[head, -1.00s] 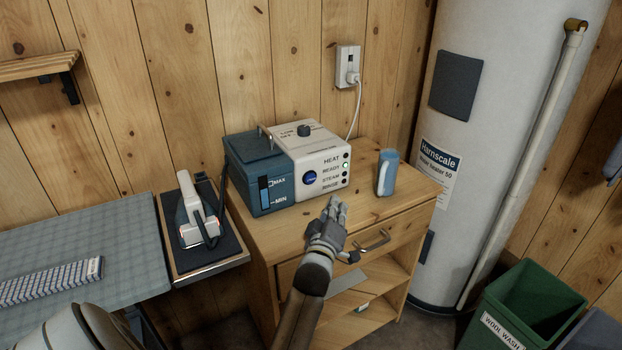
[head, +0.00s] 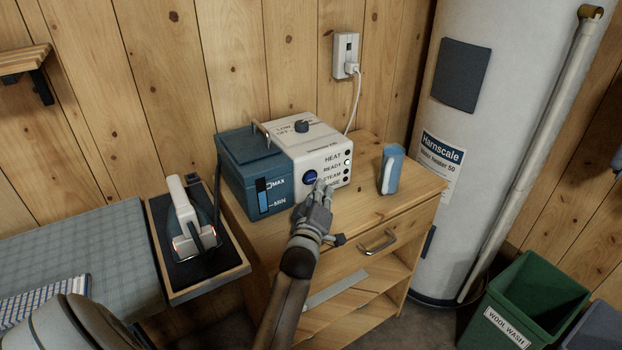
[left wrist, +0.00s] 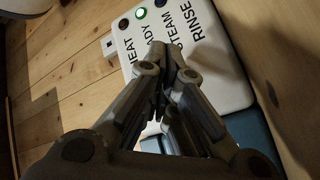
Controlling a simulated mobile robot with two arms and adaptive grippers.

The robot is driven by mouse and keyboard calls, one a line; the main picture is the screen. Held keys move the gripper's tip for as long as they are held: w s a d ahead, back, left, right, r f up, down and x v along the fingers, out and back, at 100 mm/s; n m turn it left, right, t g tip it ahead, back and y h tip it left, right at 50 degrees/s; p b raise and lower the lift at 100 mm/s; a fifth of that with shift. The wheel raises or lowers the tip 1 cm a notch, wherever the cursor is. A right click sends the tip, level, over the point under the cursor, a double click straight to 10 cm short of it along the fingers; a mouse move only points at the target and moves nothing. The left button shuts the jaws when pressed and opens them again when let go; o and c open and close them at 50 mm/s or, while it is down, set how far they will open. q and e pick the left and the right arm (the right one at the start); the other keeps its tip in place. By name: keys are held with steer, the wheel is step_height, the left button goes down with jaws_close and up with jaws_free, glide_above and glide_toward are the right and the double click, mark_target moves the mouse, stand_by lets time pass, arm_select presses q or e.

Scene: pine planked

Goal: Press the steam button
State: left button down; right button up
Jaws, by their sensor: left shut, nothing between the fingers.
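The steam unit has a blue tank (head: 242,183) on the left and a white control panel (head: 335,152) on the right. The panel reads HEAT, READY, STEAM and RINSE, with a column of small round dots at its right edge. The READY light (head: 347,162) is lit, and shows green in the left wrist view (left wrist: 141,14). A round blue button (head: 310,177) sits left of the labels. My left gripper (head: 323,189) is shut and empty, its fingertips in front of the lower panel, partly covering RINSE. I cannot tell whether they touch it. My right gripper is out of view.
The unit stands on a wooden cabinet (head: 385,215) with a blue-and-white bottle-like object (head: 391,170) to its right. An iron (head: 188,222) rests on a dark tray at left. A power cord runs to the wall outlet (head: 345,57). A green bin (head: 530,300) stands at lower right.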

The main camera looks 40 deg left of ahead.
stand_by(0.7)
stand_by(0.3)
arm_select(q)
steer(key=shift+a, duration=0.2)
steer(key=shift+w+a, duration=0.15)
steer(key=shift+a, duration=0.1)
stand_by(0.3)
